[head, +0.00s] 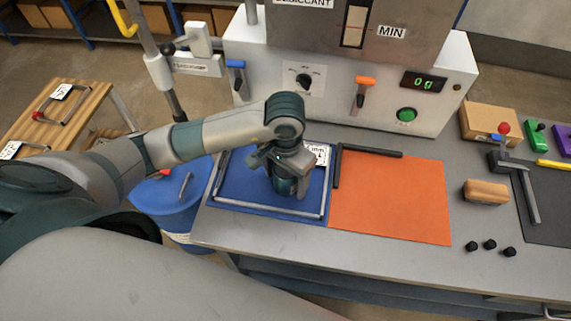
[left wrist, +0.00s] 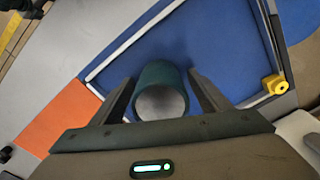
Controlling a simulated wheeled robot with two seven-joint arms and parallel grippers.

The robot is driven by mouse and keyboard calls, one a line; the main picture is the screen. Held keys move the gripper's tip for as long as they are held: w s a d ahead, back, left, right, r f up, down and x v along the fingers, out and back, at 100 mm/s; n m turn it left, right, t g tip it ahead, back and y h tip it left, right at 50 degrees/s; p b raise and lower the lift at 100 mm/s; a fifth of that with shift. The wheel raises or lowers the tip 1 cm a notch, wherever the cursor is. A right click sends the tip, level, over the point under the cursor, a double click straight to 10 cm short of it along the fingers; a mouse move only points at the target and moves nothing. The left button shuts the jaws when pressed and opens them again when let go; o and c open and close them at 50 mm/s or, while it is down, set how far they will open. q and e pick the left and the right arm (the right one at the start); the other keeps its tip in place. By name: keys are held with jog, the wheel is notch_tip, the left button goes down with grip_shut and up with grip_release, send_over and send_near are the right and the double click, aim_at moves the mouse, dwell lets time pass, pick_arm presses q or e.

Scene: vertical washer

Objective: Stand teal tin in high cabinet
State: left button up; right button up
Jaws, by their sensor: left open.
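The teal tin (head: 284,186) stands on the blue mat (head: 247,183), mostly hidden under my left gripper (head: 280,165) in the head view. In the left wrist view the tin (left wrist: 160,76) shows a dark teal side and a round grey end facing the camera. My left gripper is open, with one finger on each side of the tin; small gaps show between fingers and tin. My right gripper is in neither view. I cannot see a high cabinet in these frames.
A grey-white machine (head: 335,85) with levers and a 0 g display stands behind the mat. An orange mat (head: 390,200) lies to the right, with a dark bar along its back edge. A wooden block (head: 485,192) and several black knobs lie farther right. A blue drum (head: 172,200) stands left.

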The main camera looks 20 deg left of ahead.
pick_arm(q)
jog(key=shift+r, duration=0.4)
jog(key=shift+r+b, duration=1.5)
jog(key=shift+r, duration=4.2)
jog(key=shift+o, duration=0.3)
